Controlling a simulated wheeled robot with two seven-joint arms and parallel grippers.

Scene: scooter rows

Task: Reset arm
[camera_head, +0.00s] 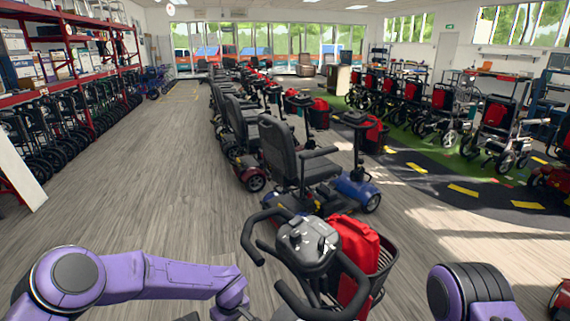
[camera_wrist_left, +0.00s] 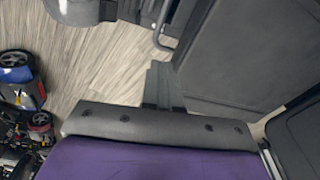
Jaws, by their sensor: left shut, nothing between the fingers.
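My left arm (camera_head: 170,278) is purple and comes in from the left in the head view, bent at a dark round joint. Its wrist reaches down to the lower edge, left of the nearest scooter's handlebar, and the gripper itself is out of that view. In the left wrist view my left gripper (camera_wrist_left: 162,84) shows as two narrow grey fingers close together, shut and empty, above the wood-look floor. Part of my right arm (camera_head: 468,292) shows at the lower right of the head view; its gripper is out of frame.
The nearest scooter (camera_head: 308,246), with a red bag (camera_head: 353,252) in its basket, stands close in front. A row of scooters (camera_head: 285,160) runs behind it. Racks (camera_head: 70,60) line the left wall. The grey floor (camera_head: 130,200) at left is clear.

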